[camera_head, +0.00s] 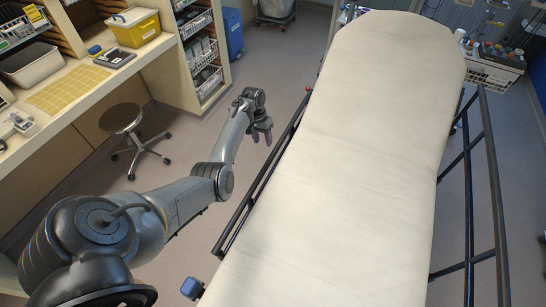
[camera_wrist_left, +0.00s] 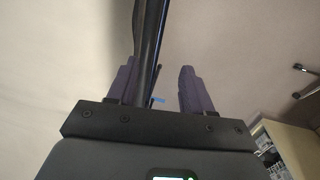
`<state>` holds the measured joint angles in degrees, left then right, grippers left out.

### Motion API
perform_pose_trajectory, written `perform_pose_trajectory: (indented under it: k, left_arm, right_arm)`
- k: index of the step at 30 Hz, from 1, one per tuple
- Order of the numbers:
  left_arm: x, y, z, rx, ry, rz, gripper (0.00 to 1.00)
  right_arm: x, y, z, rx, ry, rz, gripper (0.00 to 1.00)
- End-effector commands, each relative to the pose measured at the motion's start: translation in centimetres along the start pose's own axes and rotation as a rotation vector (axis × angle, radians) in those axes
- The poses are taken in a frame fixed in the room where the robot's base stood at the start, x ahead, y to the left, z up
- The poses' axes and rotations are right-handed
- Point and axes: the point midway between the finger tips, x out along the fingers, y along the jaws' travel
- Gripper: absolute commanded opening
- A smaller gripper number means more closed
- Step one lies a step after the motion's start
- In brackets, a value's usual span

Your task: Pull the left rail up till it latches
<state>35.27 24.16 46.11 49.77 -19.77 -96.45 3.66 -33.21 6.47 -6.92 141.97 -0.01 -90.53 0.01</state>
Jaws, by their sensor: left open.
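The stretcher's left rail (camera_head: 259,177) is a pair of dark bars along the left side of the white mattress (camera_head: 345,170). It sits low, close beside the mattress edge. My left gripper (camera_head: 262,134) is just left of the rail's upper part in the head view, fingers pointing down. In the left wrist view my left gripper (camera_wrist_left: 157,88) is open, with a dark bar (camera_wrist_left: 149,45) running up between the fingers, nearer the left one. Whether the bar touches that finger I cannot tell. My right gripper is in neither view.
The right rail (camera_head: 491,160) stands on the mattress's other side. A red knob (camera_head: 308,89) and a blue block (camera_head: 191,287) are along the stretcher's left side. A round stool (camera_head: 121,119) and the counter (camera_head: 85,85) are left.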

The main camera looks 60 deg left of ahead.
Motion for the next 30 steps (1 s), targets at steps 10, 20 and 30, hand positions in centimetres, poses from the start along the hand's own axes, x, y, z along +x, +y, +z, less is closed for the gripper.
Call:
perform_pose_trajectory:
  k: [10, 20, 30]
  left_arm:
    - [0.2, 1.6, -2.2, 0.009, 0.049, 0.029, 0.5]
    - [5.6, 1.7, -2.4, 0.009, 0.048, 0.027, 0.5]
    - [8.7, 1.8, -2.6, 0.009, 0.05, 0.027, 0.5]
  right_arm:
    - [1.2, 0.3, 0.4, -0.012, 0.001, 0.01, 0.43]
    - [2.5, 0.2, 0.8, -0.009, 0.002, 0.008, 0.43]
    - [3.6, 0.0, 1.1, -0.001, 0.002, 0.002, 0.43]
